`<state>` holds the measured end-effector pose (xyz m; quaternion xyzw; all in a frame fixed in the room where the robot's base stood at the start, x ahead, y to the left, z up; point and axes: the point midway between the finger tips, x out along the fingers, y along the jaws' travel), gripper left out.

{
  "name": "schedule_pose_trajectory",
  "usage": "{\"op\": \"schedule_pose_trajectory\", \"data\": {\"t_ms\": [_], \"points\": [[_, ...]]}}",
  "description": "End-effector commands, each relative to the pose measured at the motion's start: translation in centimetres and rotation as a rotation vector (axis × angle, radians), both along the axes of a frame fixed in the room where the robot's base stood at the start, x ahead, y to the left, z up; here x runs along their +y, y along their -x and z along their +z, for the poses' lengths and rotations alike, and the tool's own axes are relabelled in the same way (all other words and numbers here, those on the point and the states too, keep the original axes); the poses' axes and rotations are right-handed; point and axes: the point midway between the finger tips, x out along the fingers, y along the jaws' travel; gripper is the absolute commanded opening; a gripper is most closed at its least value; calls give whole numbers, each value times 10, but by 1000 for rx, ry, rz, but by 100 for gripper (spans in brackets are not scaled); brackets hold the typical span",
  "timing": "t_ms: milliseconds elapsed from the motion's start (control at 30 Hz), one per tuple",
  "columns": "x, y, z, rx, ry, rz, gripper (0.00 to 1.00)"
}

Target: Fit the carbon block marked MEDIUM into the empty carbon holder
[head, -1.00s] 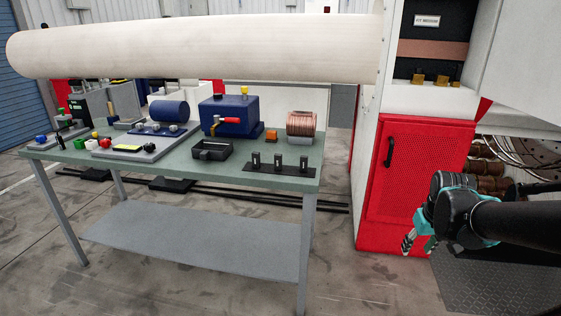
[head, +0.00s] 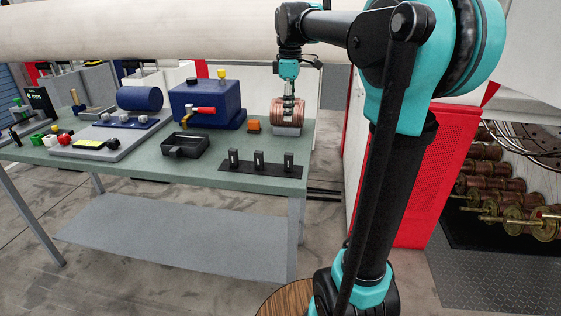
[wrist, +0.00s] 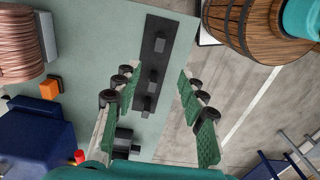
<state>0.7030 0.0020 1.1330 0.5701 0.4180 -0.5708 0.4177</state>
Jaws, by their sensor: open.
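Three small dark upright blocks (head: 259,159) stand in a row on a black strip (head: 224,165) at the table's front right. They also show in the wrist view (wrist: 153,76), between and beyond my fingers. Any marks on them are too small to read, so I cannot tell which is MEDIUM. My gripper (head: 288,103) is open and empty, pointing down over the right end of the table, overlapping the copper coil in the head view. In the wrist view my gripper (wrist: 157,88) has its green finger pads wide apart. I cannot make out the empty carbon holder now.
A copper coil (head: 287,118) on a grey block, an orange cube (head: 254,126), a black tray (head: 184,146) and a blue box (head: 205,105) with a red-handled tap stand near. A wooden barrel (wrist: 245,28) is beyond the table edge. A red cabinet (head: 428,185) stands right.

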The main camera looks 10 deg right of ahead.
Motion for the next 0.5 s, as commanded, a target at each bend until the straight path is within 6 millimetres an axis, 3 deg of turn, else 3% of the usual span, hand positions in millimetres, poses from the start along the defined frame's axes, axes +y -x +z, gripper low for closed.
{"op": "schedule_pose_trajectory", "data": {"t_ms": [300,500], "points": [[0,0,-65,-1,0,-2,41],[0,0,-93,-1,-1,-2,41]]}}
